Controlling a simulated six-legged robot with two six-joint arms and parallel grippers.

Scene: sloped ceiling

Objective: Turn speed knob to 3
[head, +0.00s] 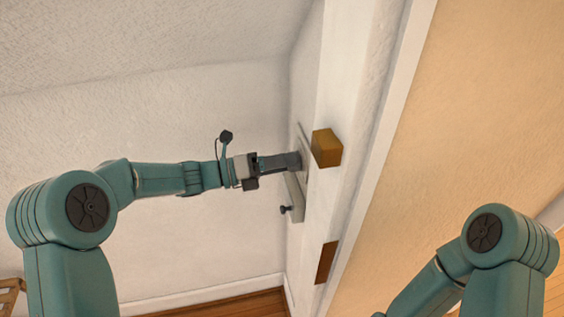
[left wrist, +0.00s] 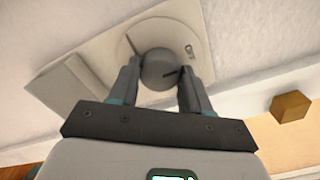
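A round grey knob (left wrist: 158,70) with a dark pointer mark sits on a pale round dial face on a wall plate (left wrist: 95,68), in the left wrist view. A short dark line and a small slotted mark show on the dial face. My left gripper (left wrist: 160,74) has one finger on each side of the knob, and both fingers appear to touch it. In the head view my left gripper (head: 296,160) reaches the wall, and its fingers and arm hide the knob. My right arm shows at lower right; its gripper is out of view.
A yellow-brown block (head: 326,148) juts from the wall just right of my left gripper. A darker brown block (head: 326,262) is lower down. A small dark peg (head: 285,210) sticks out below the gripper. The space left of the wall plate is clear.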

